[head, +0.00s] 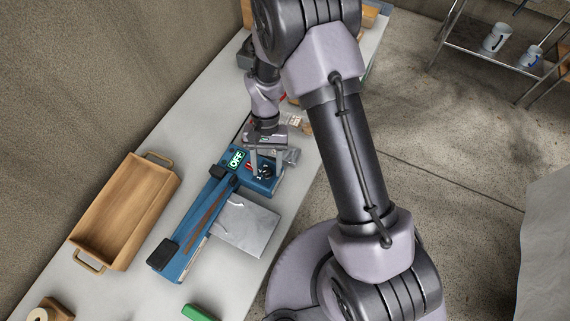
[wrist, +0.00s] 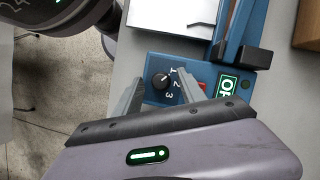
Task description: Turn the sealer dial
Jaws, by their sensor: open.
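The blue sealer (head: 188,240) lies on the table, with its control panel at the far end. Its green display (head: 236,159) reads OFF; the display also shows in the wrist view (wrist: 227,86), partly cut by my gripper. The black dial (wrist: 160,81) is on the panel, with the numbers 1, 2 and 3 beside it. The direction of its pointer is too small to tell surely. My gripper (wrist: 158,84) is open over the panel, one finger on each side of the dial. I cannot tell whether the fingers touch it. In the head view my gripper (head: 266,173) hangs over the dial.
A wooden tray (head: 125,212) with handles stands left of the sealer. A silvery bag (head: 245,224) lies at the sealer's right side. A green object (head: 200,313) lies nearer the table's front. Several items stand behind my gripper. A metal shelf with mugs (head: 497,38) stands at far right.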

